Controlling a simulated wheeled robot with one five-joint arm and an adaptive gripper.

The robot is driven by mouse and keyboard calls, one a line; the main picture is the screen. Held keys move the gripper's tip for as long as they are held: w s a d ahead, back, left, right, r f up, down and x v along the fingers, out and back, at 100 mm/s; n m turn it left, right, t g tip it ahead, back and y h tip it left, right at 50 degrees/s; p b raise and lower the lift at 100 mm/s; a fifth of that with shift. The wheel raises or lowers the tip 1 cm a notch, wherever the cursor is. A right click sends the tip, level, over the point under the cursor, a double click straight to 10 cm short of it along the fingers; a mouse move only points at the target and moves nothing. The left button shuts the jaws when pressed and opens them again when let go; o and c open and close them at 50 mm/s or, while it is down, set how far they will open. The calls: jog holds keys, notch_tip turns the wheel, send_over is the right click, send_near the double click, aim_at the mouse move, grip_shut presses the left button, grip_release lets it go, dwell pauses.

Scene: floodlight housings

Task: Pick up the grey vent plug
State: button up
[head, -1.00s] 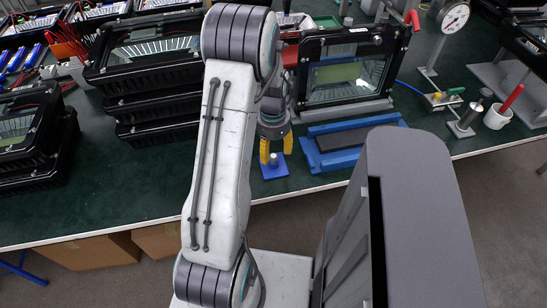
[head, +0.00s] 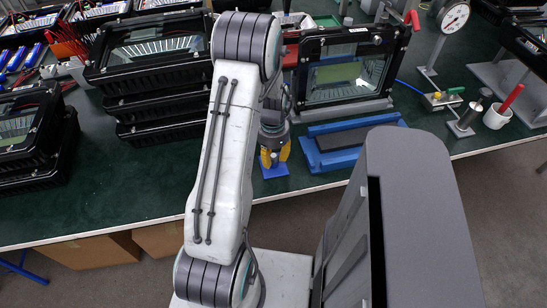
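The grey vent plug (head: 274,159) is a tiny shape on a small blue block (head: 275,172) near the front edge of the green table. My gripper (head: 275,157) points down over the block, its two yellow fingers apart, one on each side of the plug. The fingers look open. The plug is mostly hidden between them, and I cannot tell whether they touch it.
A blue tray with a dark pad (head: 352,139) lies just right of the gripper. A black floodlight housing (head: 347,70) stands upright behind it. Stacked black housings (head: 150,70) stand to the left.

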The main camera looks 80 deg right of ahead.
jog(key=c, duration=0.5)
